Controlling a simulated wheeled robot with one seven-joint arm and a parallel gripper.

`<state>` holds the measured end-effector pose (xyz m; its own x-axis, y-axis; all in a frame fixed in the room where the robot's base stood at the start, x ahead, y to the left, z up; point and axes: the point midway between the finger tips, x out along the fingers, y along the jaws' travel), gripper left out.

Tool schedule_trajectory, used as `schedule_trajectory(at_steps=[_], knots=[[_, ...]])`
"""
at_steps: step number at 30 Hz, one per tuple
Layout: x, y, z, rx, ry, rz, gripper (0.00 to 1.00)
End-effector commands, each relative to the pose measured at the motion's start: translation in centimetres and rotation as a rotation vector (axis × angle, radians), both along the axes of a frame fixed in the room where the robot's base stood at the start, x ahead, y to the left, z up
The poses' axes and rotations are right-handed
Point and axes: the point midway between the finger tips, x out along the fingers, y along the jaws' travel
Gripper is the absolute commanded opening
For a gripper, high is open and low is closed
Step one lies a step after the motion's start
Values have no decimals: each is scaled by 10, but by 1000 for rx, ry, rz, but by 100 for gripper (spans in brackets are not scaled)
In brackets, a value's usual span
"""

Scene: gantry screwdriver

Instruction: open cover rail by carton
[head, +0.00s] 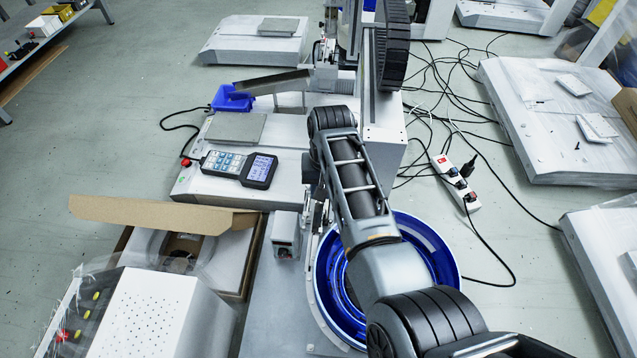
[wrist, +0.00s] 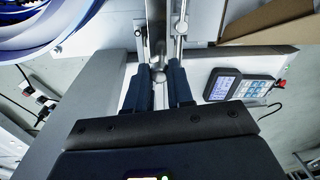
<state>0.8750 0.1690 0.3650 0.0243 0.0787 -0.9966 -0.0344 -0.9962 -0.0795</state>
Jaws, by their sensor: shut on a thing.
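In the wrist view, my gripper (wrist: 160,68) has its two dark fingers closed around a small silver rounded part of the metal cover rail (wrist: 156,28). The rail runs away from the fingers toward the top of the picture, with a thinner rod (wrist: 180,22) beside it. In the head view, my arm covers the gripper and most of the rail, so the grip itself is hidden there. The open cardboard carton (head: 160,212) stands to the left of the rail. A carton edge also shows at the top right of the wrist view (wrist: 268,20).
A blue-lined round bowl feeder (head: 440,250) stands right beside my arm. A handheld pendant (head: 238,168) lies on the white machine base (head: 200,186). A power strip (head: 456,182) and loose black cables cover the floor at right. Open floor lies at left.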

Motion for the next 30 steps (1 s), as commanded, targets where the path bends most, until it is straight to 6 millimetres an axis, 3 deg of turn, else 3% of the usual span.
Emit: schedule_trajectory(at_steps=[7,30], knots=[[-3,-16,4,207,-39,-7,0],[-8,-48,-22,874,-173,-4,0]])
